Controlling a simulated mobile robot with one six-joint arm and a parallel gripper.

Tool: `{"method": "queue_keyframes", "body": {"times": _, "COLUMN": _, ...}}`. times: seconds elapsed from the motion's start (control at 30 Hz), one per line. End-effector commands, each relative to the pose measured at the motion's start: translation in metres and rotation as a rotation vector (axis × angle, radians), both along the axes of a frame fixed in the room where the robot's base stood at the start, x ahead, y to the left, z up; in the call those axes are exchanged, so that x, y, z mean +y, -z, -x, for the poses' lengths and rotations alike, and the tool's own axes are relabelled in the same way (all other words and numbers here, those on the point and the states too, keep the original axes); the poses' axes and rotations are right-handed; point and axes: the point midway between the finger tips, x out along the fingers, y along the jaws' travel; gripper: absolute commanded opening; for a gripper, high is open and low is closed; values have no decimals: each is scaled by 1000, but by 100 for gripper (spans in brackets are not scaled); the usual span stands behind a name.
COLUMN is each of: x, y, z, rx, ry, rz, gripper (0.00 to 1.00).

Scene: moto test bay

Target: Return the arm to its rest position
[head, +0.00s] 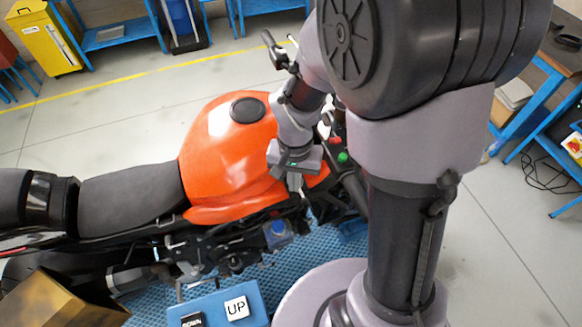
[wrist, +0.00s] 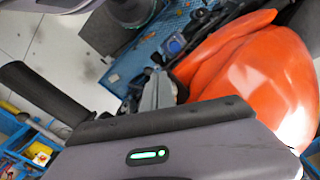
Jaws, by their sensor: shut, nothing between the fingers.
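My gripper (head: 294,184) hangs in front of the right side of the motorcycle's orange tank (head: 225,150) in the head view, with its fingers pointing down. I cannot tell how far it is from the bike. The wrist view shows the gripper's fingers (wrist: 160,92) together and empty, beside the orange tank (wrist: 262,75). My arm reaches out from the column and is bent over the front of the motorcycle. Part of the handlebar area is hidden behind my arm.
A blue box with UP (head: 237,308) and DOWN (head: 192,320) buttons stands at the bottom. A black handlebar grip (head: 273,48) sticks up near my forearm. A brown open box (head: 60,302) is at lower left. Blue benches stand at right.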

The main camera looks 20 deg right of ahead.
Motion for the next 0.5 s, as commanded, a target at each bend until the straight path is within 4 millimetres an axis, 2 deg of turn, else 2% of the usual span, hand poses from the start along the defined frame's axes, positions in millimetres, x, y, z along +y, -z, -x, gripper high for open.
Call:
{"method": "queue_keyframes", "body": {"times": 0.17, "x": 0, "y": 2, "z": 0, "rx": -8, "ry": 0, "rz": -2, "gripper": 0}}
{"method": "queue_keyframes", "body": {"times": 0.27, "x": 2, "y": 12, "z": 3, "rx": -61, "ry": -4, "rz": -13, "gripper": 0}}
{"method": "queue_keyframes", "body": {"times": 0.37, "x": 7, "y": 25, "z": 17, "rx": -162, "ry": -14, "rz": -40, "gripper": 0}}
{"method": "queue_keyframes", "body": {"times": 0.5, "x": 17, "y": 46, "z": 53, "rx": -311, "ry": -42, "rz": -82, "gripper": 0}}
